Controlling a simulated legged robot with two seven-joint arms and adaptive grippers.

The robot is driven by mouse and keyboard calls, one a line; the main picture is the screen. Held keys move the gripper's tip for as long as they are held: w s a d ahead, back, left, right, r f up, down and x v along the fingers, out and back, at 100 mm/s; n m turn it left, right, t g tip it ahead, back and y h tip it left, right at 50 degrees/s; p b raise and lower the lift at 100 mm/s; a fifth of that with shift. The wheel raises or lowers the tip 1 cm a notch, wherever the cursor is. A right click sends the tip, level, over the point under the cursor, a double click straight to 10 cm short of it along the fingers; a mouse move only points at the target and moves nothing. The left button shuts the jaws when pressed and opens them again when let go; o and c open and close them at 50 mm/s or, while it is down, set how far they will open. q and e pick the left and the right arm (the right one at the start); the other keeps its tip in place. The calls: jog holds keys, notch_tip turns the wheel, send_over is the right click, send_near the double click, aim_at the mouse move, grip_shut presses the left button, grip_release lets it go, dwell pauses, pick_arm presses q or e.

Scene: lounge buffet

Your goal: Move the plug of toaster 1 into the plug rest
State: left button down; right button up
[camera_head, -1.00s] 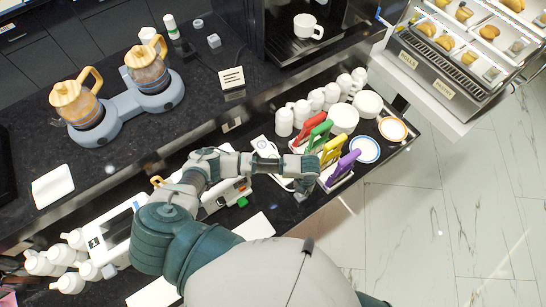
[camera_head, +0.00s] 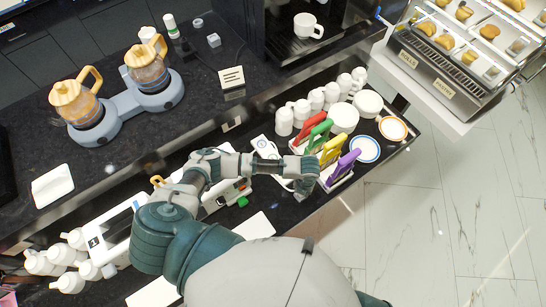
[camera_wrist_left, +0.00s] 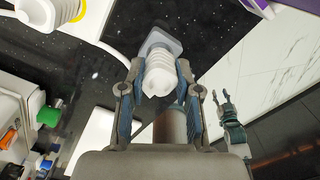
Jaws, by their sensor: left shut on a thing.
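My left gripper (camera_wrist_left: 160,92) is shut on a white ribbed plug with a grey end (camera_wrist_left: 160,72), held between its two fingers. Another ribbed white piece with a yellow ring (camera_wrist_left: 62,10) is at the top left, on a white surface; I cannot tell whether this is the plug rest. My right gripper (camera_wrist_left: 221,98) shows apart and empty in the wrist view.
A rack with red, green, yellow and purple pieces (camera_head: 347,166) stands close right of my left gripper. White cups (camera_head: 300,112) and plates (camera_head: 365,150) are behind it. A white cable (camera_wrist_left: 98,42) curves over the counter. The counter's edge drops to a marble floor (camera_head: 400,230).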

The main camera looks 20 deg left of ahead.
pick_arm(q)
jog(key=shift+f, duration=0.55)
jog(key=c, duration=0.7)
grip_release()
jog(key=c, duration=0.3)
notch_tip(320, 180, up, 3)
jog(key=p, duration=0.2)
jog(key=shift+p, duration=0.35)
jog(key=shift+r, duration=2)
